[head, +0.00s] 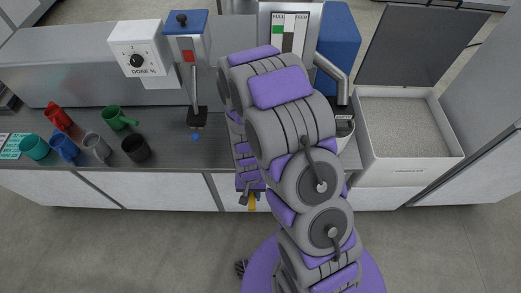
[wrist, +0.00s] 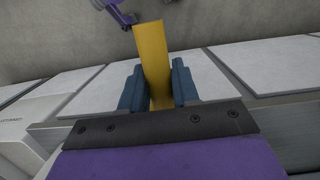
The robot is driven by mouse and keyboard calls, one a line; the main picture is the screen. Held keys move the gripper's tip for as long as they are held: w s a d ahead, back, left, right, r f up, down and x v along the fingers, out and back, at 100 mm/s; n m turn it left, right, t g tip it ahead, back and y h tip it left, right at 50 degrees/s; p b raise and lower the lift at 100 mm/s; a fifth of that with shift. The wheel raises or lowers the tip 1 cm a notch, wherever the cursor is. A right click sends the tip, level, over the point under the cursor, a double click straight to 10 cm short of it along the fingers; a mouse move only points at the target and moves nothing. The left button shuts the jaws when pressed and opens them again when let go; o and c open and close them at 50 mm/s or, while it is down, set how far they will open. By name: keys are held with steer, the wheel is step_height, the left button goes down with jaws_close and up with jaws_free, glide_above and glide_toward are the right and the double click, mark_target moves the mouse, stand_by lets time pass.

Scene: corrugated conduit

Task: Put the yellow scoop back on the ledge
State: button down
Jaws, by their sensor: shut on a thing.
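The yellow scoop (wrist: 152,55) is between the two blue fingers of my gripper (wrist: 157,85) in the wrist view, which are shut on it. A flat yellow length of it sticks out past the fingertips; the rest is hidden. In the head view a small bit of the scoop (head: 252,204) shows below my gripper (head: 250,192), in front of the counter's front edge and over the floor side. My arm hides much of the middle of the counter. I cannot tell for sure which surface is the ledge.
The grey counter (head: 180,155) carries red, green, teal, blue, grey and black mugs at the left. A white dose box (head: 138,50) and a blue-topped dispenser (head: 186,45) stand behind. An open white bin (head: 405,125) of pale grains is at the right. The floor in front is clear.

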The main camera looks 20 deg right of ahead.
steer(key=w+d, duration=0.1)
steer(key=w, duration=0.4)
steer(key=w+d+f+b, duration=0.1)
steer(key=w, duration=0.4)
steer(key=w+d+b, duration=0.1)
steer(key=w, duration=0.4)
steer(key=shift+w+d+f, duration=0.1)
steer(key=shift+d+f, duration=0.05)
steer(key=shift+f, duration=0.15)
steer(key=shift+d+f, duration=0.2)
steer(key=shift+f, duration=0.15)
steer(key=f, duration=0.1)
steer(key=f+b, duration=0.1)
steer(key=shift+w+d+f, duration=0.1)
steer(key=shift+d+f, duration=0.15)
steer(key=shift+f, duration=0.15)
steer(key=shift+a, duration=0.15)
steer(key=shift+a, duration=0.1)
steer(key=c, duration=1.1)
jaws_free()
steer(key=shift+o, duration=1.4)
